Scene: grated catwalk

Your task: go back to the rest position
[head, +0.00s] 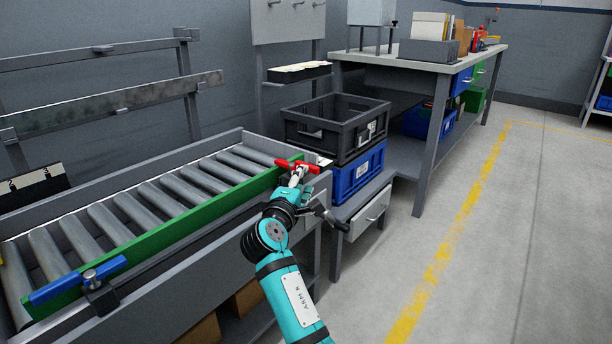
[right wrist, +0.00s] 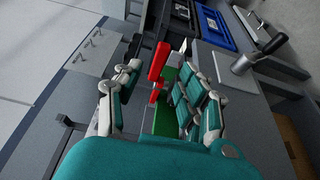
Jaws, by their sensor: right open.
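My right gripper (head: 297,178) is at the near right end of the roller conveyor, beside a red lever handle (head: 291,163) on the green side rail (head: 190,213). In the right wrist view, the gripper (right wrist: 156,88) is open, with its teal and grey fingers spread. The red handle (right wrist: 158,62) shows in the gap between the fingers, with no finger visibly closed on it. I cannot tell its exact depth relative to the fingertips. My left gripper is not in view.
A blue handle (head: 78,284) is on the rail's other end. A black crate (head: 337,128) sits on a blue crate (head: 358,172) just beyond the gripper. A workbench (head: 405,65) stands behind. The floor (head: 520,240) at right is clear.

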